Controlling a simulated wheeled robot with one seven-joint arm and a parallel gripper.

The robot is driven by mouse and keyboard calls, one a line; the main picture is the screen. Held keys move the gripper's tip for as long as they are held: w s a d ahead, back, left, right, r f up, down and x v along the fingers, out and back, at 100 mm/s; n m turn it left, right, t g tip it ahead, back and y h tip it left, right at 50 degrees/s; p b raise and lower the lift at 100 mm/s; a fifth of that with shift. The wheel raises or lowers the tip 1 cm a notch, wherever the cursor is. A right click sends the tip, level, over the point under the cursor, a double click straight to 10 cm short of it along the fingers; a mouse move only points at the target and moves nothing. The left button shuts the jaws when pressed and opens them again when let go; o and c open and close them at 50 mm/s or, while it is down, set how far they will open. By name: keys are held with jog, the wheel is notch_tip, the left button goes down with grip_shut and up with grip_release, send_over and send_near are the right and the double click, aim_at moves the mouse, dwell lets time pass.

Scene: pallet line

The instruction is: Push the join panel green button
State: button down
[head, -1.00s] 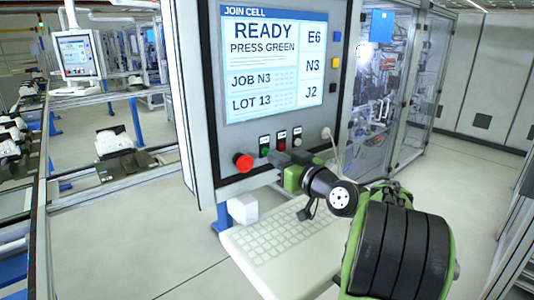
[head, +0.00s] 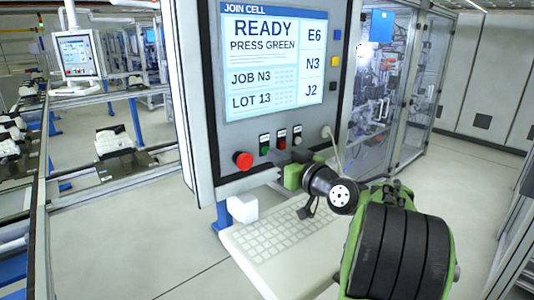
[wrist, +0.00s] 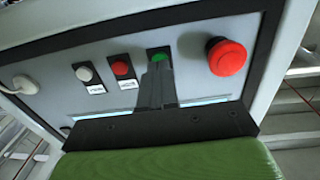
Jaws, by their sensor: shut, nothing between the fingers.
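The join panel (head: 205,100) stands in front of me, its screen (head: 275,60) reading "READY, PRESS GREEN". The green button (head: 264,151) is in the row below the screen, between a red mushroom knob (head: 243,160) and a small red button (head: 281,144). My gripper (head: 277,157) is shut and empty, just below and right of the green button in the head view. In the wrist view, my fingertips (wrist: 159,66) line up with the green button (wrist: 159,57) and hide its lower part. I cannot tell whether they touch it.
A white button (head: 297,139) and a knob with a cable (head: 326,132) sit further right on the panel. A keyboard shelf (head: 300,245) juts out below my gripper. A conveyor line (head: 100,185) runs at the left. Glazed guarding (head: 420,85) stands at the right.

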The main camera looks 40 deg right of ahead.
jog(key=shift+w, duration=1.05)
dwell(0.7)
jog(key=shift+s, duration=0.1)
jog(key=s+b, duration=0.2)
jog(key=s, duration=0.2)
jog(key=shift+s+b, duration=0.35)
jog(key=shift+s, duration=0.05)
dwell(0.5)
